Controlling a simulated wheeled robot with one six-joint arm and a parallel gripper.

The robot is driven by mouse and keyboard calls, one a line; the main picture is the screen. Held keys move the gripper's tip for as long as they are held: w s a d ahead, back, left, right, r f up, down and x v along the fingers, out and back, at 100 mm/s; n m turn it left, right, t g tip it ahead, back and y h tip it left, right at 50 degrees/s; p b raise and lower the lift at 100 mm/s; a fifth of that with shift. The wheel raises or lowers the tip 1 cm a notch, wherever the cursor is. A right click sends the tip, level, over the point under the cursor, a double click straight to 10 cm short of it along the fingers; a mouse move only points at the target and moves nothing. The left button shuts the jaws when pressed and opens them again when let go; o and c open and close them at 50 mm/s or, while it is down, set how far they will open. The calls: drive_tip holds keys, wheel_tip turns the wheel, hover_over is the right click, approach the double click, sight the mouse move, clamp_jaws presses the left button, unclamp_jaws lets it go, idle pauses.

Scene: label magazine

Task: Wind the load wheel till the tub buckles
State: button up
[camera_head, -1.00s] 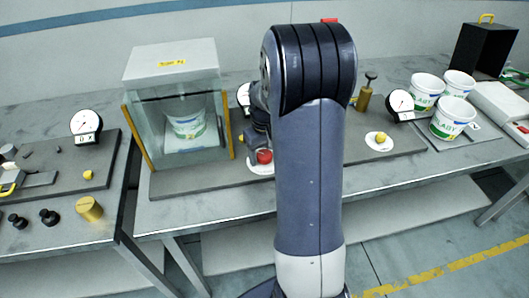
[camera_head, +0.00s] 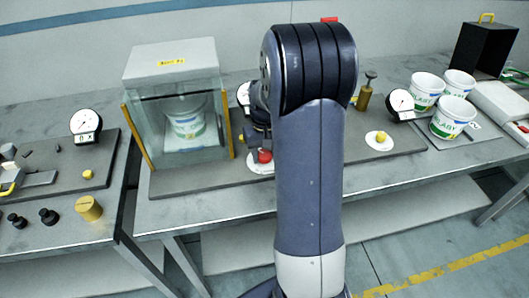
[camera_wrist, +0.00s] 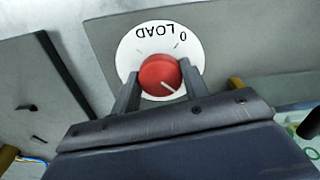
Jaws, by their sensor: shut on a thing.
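The load wheel (camera_wrist: 160,76) is a red knob with a pale pointer line, set on a white dial marked LOAD and 0 (camera_wrist: 130,45). In the wrist view my gripper (camera_wrist: 160,84) has one finger on each side of the knob and is shut on it. In the head view the red knob (camera_head: 265,156) shows just left of my arm, which hides part of my gripper. The tub (camera_head: 187,124), white with green and blue print, stands upright inside a clear-walled chamber (camera_head: 136,118). I see no clear buckle in it at this size.
A yellow knob on a white disc (camera_head: 380,137) and a round gauge (camera_head: 400,100) are right of my arm. Several tubs (camera_head: 452,116) stand farther right. Another gauge (camera_head: 86,122) and black and brass weights (camera_head: 89,208) are on the left bench.

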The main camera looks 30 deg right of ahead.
sight(264, 154)
drive_tip(key=m, duration=0.5)
drive_tip(key=shift+m, duration=0.3)
idle(0.4)
drive_tip(key=o, duration=1)
drive_tip(key=shift+b, duration=0.3)
wheel_tip(264, 154, up, 11)
drive_tip(key=shift+b, duration=0.3)
drive_tip(key=shift+f, duration=0.1)
